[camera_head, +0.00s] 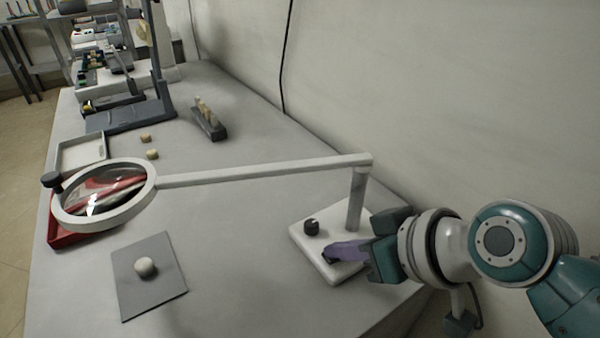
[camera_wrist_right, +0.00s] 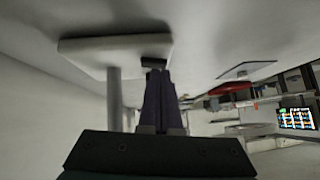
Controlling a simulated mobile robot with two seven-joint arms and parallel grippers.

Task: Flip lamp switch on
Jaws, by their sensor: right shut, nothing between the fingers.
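The magnifier lamp stands on a white square base (camera_head: 306,243) near the right side of the table, with a post, a long white arm (camera_head: 265,170) and a round lens head (camera_head: 104,194) at the left. A dark knob (camera_head: 312,227) is on the base. The dark lamp switch (camera_head: 330,257) is at the base's front part, partly hidden by my fingers. My right gripper (camera_head: 342,251) is shut and empty, its purple fingertips at the switch. In the right wrist view, the fingertips (camera_wrist_right: 155,75) meet the dark switch (camera_wrist_right: 154,63) at the base's edge; contact is hard to judge. My left gripper is not in view.
A grey mat (camera_head: 135,290) with a whitish ball (camera_head: 145,267) lies front left. A red tray (camera_head: 66,234) sits under the lens. A dark block with pegs (camera_head: 209,122) stands farther back. The wall (camera_head: 400,90) borders the table's right side. The middle of the table is clear.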

